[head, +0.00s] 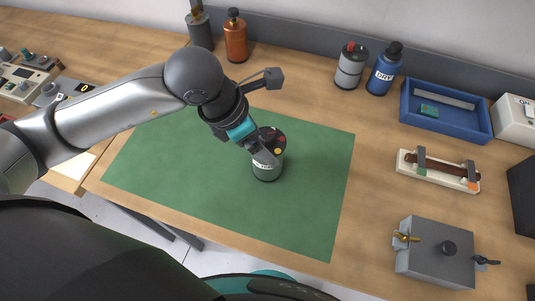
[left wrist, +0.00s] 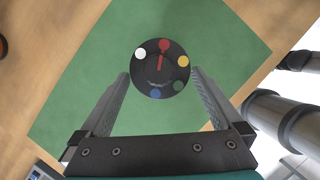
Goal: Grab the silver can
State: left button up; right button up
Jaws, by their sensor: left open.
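A silver-grey can (head: 267,170) with a black lid and a pale label stands upright on the green mat (head: 310,200). In the left wrist view its round lid (left wrist: 160,68) shows white, red, yellow, green and blue dots and a red mark. My left gripper (head: 262,150) is open at the can's top, hiding part of it. In the left wrist view the open fingers (left wrist: 160,76) lie on either side of the lid's near half, with gaps visible. Another silver can (head: 351,66), with a dark band and red on top, stands at the back. My right gripper is not in view.
A blue bottle (head: 385,70), a blue tray (head: 445,128), a white holder with a brown rod (head: 438,170) and a grey box (head: 436,255) stand to the right. The mat around the can is clear.

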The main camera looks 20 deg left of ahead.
aim_at(264, 172)
pick_arm(q)
jog(key=x, duration=0.4)
jog(key=shift+d+f, duration=0.1)
jog(key=shift+f, duration=0.15)
jog(key=c, duration=1.4)
jog(key=shift+w+r, duration=0.1)
jog(key=shift+r, duration=0.05)
